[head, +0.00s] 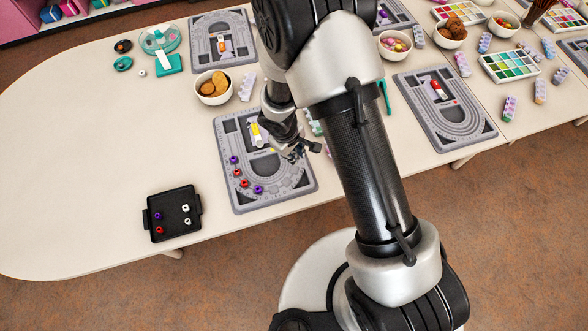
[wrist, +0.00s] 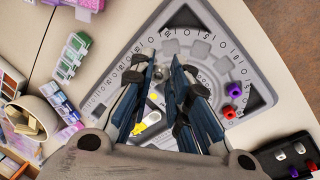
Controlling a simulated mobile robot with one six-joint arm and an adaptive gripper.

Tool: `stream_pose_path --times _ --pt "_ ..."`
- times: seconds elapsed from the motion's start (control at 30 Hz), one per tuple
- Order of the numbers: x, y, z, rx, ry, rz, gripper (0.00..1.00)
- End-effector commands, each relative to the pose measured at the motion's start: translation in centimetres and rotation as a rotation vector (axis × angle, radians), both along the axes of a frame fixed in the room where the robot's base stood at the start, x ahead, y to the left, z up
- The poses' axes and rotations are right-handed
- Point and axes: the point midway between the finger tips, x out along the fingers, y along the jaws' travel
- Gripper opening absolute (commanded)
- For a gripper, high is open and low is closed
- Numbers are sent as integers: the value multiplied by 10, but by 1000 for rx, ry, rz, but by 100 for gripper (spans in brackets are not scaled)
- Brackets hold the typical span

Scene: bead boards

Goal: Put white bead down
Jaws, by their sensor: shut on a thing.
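My gripper (wrist: 160,74) is low over the near grey bead board (head: 280,199), above its right part in the head view. Its fingers are close together on a small pale bead, the white bead (wrist: 159,73), mostly hidden between the fingertips. In the head view, my gripper (head: 298,154) hides the bead. I cannot tell whether the bead touches the board. A purple bead (head: 233,160), a red bead (head: 237,172), another red bead (head: 245,184) and another purple bead (head: 258,189) sit along the board's curved track.
A black tray (head: 172,214) with several purple, red and white beads stands to the left of the board. A bowl (head: 212,87) of tan pieces stands behind the board. Another bead board (head: 445,110) lies to the right.

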Motion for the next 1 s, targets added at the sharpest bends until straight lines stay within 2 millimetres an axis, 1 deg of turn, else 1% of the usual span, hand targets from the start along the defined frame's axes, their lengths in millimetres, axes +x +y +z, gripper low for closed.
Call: stream_pose_path --times 0.03,0.1,0.2,0.37,0.5,0.6,1.0 --pt "-1 0 -20 -2 3 0 7" --pt "0 0 -33 -2 2 2 7" --pt "0 0 -45 0 0 0 7" --pt "0 0 -56 0 0 -1 7" --pt "0 0 -80 -1 1 0 7" --pt "0 0 -90 -1 1 0 7" --pt "0 0 -93 -1 -1 0 7"
